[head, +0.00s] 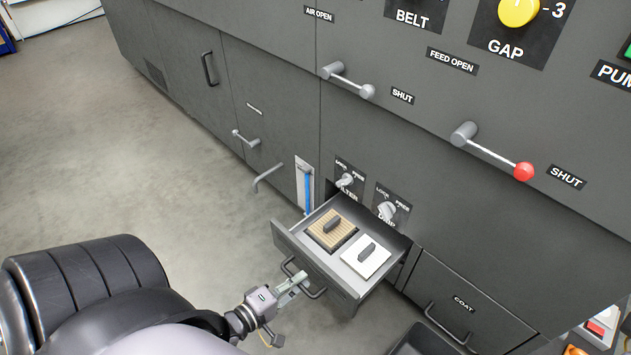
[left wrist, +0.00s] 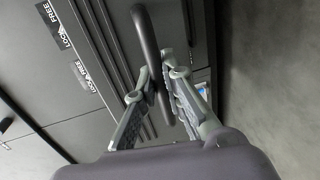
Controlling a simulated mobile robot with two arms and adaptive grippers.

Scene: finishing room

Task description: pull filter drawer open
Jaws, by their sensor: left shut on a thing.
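The filter drawer (head: 316,262) stands pulled out from the dark grey machine, below the filter lock knob (head: 346,180). Inside it lie a brown ribbed filter pad (head: 328,222) and a white pad (head: 356,262), each with a dark grip. My left gripper (head: 291,288) is at the drawer's front, shut on its dark bar handle (head: 318,294). In the left wrist view, the handle (left wrist: 146,40) passes between the fingers of my left gripper (left wrist: 160,82). My right gripper is not in view.
The closed coat drawer (head: 461,304) is to the right. A dark tray (head: 420,342) stands at the bottom edge, near the open drawer. Levers, including a red-knobbed one (head: 495,154), and a bent pipe (head: 266,177) stick out of the machine. Grey floor (head: 120,165) at left is clear.

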